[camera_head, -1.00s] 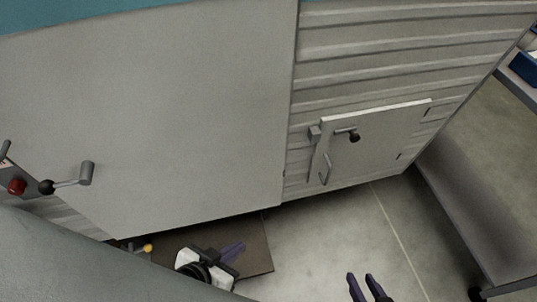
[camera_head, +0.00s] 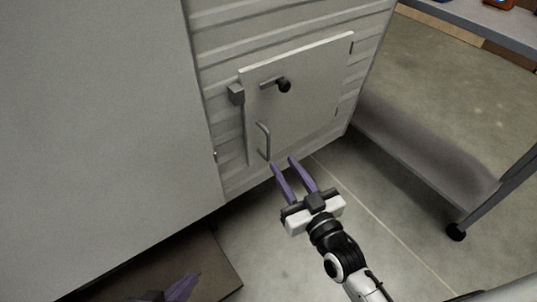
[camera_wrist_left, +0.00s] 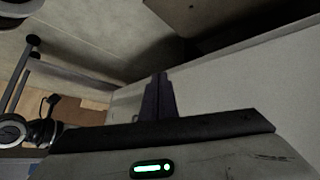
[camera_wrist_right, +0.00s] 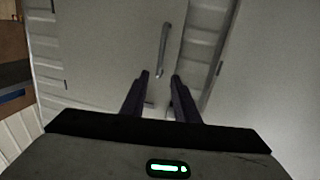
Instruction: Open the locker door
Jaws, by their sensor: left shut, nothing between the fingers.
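The locker door (camera_head: 308,98) is a small pale panel low on the ribbed camper wall, and it looks shut. A latch lever with a black knob (camera_head: 284,86) is near its top left. A grey pull handle (camera_head: 264,141) is at its lower left; it also shows in the right wrist view (camera_wrist_right: 163,48). My right gripper (camera_head: 282,163) is open and empty, its purple fingers pointing up at the door just below the pull handle, apart from it in the right wrist view. My left gripper (camera_head: 185,287) is low at the bottom left, with its fingers together (camera_wrist_left: 158,98) and nothing in them.
A large smooth grey panel (camera_head: 100,130) fills the left of the head view. A brown mat (camera_head: 215,262) lies on the floor below it. A wheeled cart (camera_head: 440,165) stands to the right. The pale floor (camera_head: 400,235) between is clear.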

